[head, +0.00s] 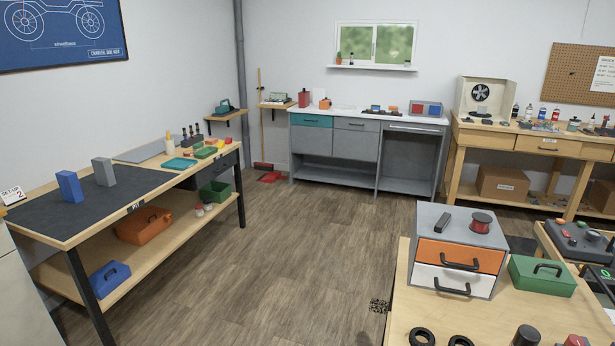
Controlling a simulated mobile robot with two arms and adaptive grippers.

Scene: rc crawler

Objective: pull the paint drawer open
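A wooden workbench (501,137) with a spray booth (486,96) and several spray cans (541,114) stands at the back right. Under its top is a shut wooden drawer front (522,143) with a small label or handle; its text is too small to read, so I cannot tell for sure that it is the paint drawer. Nearer, a grey cabinet (426,222) on a wooden table has a shut orange drawer (440,254) and a shut white drawer (428,275), both with black handles. Neither of my grippers is in view.
A long bench (133,214) stands on the left, and a grey counter (365,123) with a teal drawer (310,120) at the back. A green box (526,277) sits beside the grey cabinet. The wooden floor (270,260) between the benches is clear.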

